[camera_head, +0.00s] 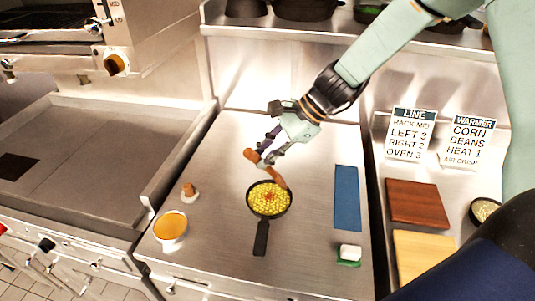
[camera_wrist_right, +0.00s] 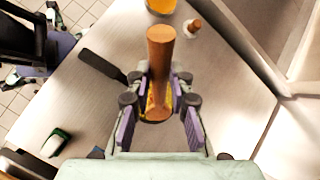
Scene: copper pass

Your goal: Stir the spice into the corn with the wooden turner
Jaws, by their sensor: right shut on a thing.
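A black pan (camera_head: 288,208) of yellow corn (camera_head: 262,206) stands on the steel counter, its handle toward the front. A small reddish patch of spice (camera_head: 269,196) lies on the middle of the corn. My right gripper (camera_head: 266,156) is shut on the wooden turner (camera_head: 276,177), above and behind the pan. The turner slants down to the pan's back right rim; I cannot tell whether it touches the corn. In the right wrist view the turner's handle (camera_wrist_right: 160,55) stands between the fingers (camera_wrist_right: 159,103) and hides most of the pan. My left gripper is not in view.
A bowl of orange contents (camera_head: 171,226) and a small brown-topped item (camera_head: 189,191) stand left of the pan. A blue mat (camera_head: 347,198) and a green-and-white sponge (camera_head: 349,254) lie to the right. Brown (camera_head: 415,203) and light (camera_head: 424,255) boards lie farther right.

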